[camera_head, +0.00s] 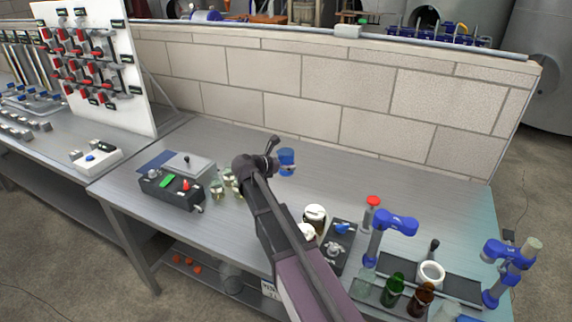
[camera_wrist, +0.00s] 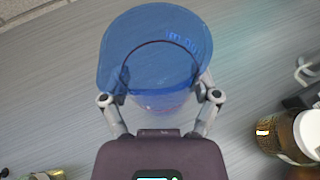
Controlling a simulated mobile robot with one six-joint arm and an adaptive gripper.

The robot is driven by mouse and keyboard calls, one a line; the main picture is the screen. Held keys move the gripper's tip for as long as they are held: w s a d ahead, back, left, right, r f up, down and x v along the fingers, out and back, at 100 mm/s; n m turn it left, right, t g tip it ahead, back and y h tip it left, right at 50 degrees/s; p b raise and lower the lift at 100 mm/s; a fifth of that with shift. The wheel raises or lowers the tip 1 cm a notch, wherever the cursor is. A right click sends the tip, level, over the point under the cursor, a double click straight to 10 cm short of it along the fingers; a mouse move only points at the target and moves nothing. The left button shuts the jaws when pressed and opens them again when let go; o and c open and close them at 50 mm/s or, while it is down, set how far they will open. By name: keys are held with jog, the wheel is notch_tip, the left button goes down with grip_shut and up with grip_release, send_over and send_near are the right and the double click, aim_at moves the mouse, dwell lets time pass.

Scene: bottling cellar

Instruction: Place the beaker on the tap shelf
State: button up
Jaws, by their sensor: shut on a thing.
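The blue beaker (camera_head: 287,156) is in my gripper (camera_head: 280,167) above the far middle of the grey bench in the head view. In the wrist view the beaker (camera_wrist: 150,50) shows its translucent blue side and some lettering, and the two fingers of my gripper (camera_wrist: 160,98) close on it from both sides. A dark shelf-like tray (camera_head: 465,292) lies at the right of the bench by two blue taps (camera_head: 397,224); I cannot tell for sure that it is the tap shelf. A white round vessel, a green bottle and a brown bottle stand on or beside the tray.
A dark control box (camera_head: 170,190) and small glass jars (camera_head: 217,188) stand left of my arm. A white-lidded jar (camera_head: 315,217) and a black device (camera_head: 335,250) stand right of it. A block wall (camera_head: 330,100) bounds the back. The bench's back right is clear.

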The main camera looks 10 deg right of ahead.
jog(key=shift+r, duration=0.1)
dwell(0.5)
notch_tip(320, 180, up, 24)
jog(key=p, duration=2.4)
